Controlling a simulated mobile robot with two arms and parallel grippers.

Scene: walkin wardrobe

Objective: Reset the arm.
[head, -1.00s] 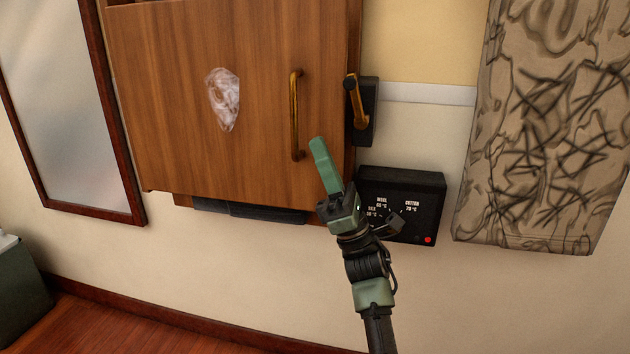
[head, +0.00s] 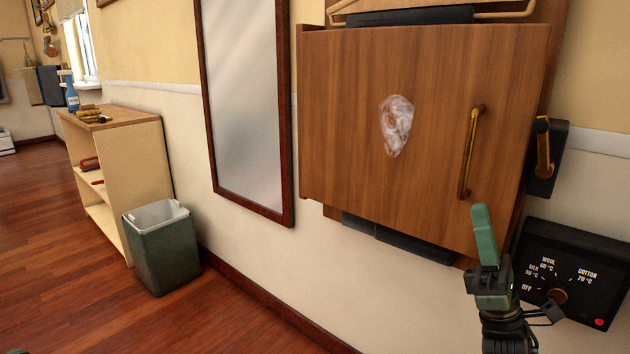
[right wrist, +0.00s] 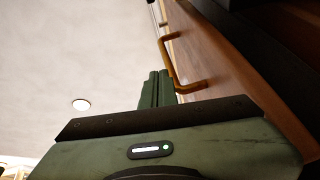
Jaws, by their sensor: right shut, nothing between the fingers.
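My right gripper (head: 483,228) is green, with its fingers together and nothing between them. In the head view it points up in front of the lower right part of a wooden cabinet door (head: 345,130), below the brass handle (head: 470,150). In the right wrist view the shut fingers (right wrist: 157,88) point up, just left of the brass handle (right wrist: 168,68). I cannot tell the exact gap, but the fingers do not grip the handle.
A black control box (head: 600,270) with a dial and red light is right of my right gripper. A brass lever (head: 543,150) is on a black plate. A mirror (head: 245,100), green bin (head: 163,255) and wooden shelf (head: 145,185) stand left. The wooden floor (head: 60,270) at left is open.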

